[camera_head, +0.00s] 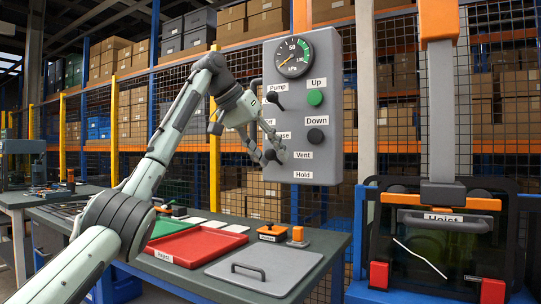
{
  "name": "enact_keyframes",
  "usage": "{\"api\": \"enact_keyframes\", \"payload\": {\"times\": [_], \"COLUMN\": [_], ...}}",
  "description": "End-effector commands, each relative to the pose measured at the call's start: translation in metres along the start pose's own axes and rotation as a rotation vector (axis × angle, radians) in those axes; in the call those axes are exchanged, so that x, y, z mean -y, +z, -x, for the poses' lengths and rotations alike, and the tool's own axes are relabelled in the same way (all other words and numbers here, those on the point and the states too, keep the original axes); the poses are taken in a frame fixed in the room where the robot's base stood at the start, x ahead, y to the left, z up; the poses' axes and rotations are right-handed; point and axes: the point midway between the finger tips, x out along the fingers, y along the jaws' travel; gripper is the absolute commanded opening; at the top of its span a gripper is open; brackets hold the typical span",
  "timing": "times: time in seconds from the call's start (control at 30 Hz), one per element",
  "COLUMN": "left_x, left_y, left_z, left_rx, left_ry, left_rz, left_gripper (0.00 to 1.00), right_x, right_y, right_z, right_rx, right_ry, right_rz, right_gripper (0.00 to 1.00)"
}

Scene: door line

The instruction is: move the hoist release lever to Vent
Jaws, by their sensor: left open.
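A grey control panel (326,147) hangs upright at the middle, with a round gauge at its top. At its lower left is the release lever (279,155), dark and partly hidden by my left gripper; its label is partly covered and ends in "ase". The Vent label (303,155) is to the right of the lever, and the Hold label (303,175) is below that. My left gripper (268,149) is open, with its fingers at the lever. I cannot tell whether they touch it. The lever's exact setting is unclear. My right gripper is out of view.
The Pump switch (273,98), green Up button (315,97) and black Down button (315,136) are close by on the panel. Below stands a bench with a red tray (197,247) and a grey lid (264,271). The hoist unit (443,220) is at right.

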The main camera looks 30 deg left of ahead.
Motion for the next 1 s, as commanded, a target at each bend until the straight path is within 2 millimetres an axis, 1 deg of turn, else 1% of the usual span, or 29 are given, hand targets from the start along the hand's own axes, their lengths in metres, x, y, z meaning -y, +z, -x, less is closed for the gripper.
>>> {"api": "enact_keyframes", "payload": {"times": [0.17,0.4,0.53,0.7,1.0], "left_x": [0.000,0.000,0.001,0.001,0.000], "left_y": [-0.001,-0.001,0.000,0.000,0.000], "left_z": [0.030,0.082,0.102,0.115,0.116], "left_rx": [-0.005,-0.004,-0.002,-0.001,0.000], "left_ry": [0.001,0.000,-0.002,-0.001,0.000], "left_rz": [0.000,0.001,0.001,0.001,0.001], "left_gripper": [0.42,0.42,0.42,0.42,0.42], "right_x": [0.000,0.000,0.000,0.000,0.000], "right_y": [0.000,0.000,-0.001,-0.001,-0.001], "right_z": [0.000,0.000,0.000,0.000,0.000], "right_rx": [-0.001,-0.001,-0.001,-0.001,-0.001], "right_ry": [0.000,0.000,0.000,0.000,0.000], "right_rz": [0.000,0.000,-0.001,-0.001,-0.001], "right_gripper": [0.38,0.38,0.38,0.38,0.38]}}
